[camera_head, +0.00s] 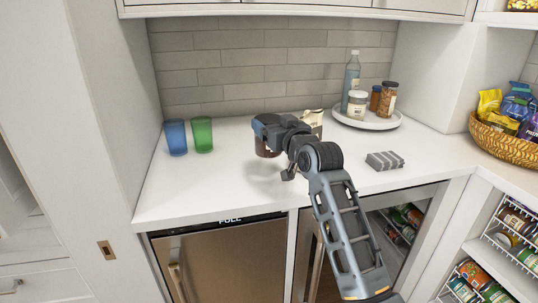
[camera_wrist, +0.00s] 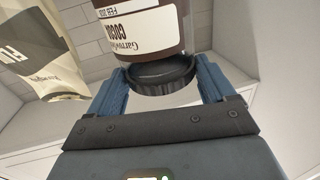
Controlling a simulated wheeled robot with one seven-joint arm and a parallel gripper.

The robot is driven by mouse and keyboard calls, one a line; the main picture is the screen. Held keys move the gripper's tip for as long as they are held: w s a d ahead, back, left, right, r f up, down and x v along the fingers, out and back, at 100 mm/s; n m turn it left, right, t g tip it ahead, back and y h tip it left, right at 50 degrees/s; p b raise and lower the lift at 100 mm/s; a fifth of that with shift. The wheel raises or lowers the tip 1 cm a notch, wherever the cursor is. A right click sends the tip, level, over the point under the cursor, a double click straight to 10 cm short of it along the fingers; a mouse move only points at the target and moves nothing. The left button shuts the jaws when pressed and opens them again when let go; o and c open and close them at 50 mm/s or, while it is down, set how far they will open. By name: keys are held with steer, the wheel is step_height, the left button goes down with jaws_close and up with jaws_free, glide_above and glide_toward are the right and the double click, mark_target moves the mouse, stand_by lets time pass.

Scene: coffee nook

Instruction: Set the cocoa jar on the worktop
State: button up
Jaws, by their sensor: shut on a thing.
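The cocoa jar (camera_head: 267,148) is dark brown with a white label, and its upper part is hidden by my gripper in the head view. In the wrist view the jar (camera_wrist: 150,32) shows its "COCOA" label and its dark lid between the fingers. My gripper (camera_wrist: 163,85) is shut on the jar at its lid end. In the head view my gripper (camera_head: 265,124) is over the middle of the white worktop (camera_head: 215,182). The jar hangs low over the worktop, with a soft shadow beneath; I cannot tell whether its base touches.
A blue glass (camera_head: 176,138) and a green glass (camera_head: 202,135) stand to the left. A bag (camera_head: 313,118) stands close behind my arm. A round tray (camera_head: 368,121) with bottles and jars is at the back right, and a striped folded cloth (camera_head: 385,160) lies right. The front left worktop is clear.

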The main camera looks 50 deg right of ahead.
mark_target(273, 157)
steer(key=shift+f, duration=3.45)
steer(key=shift+f, duration=0.15)
steer(key=o, duration=1.1)
steer(key=shift+s+a, duration=0.1)
steer(key=shift+s, duration=0.05)
steer(key=b+v, duration=0.1)
steer(key=v, duration=1)
steer(key=shift+s+a+b, duration=0.1)
steer(key=shift+s+b, duration=0.2)
steer(key=shift+s, duration=0.05)
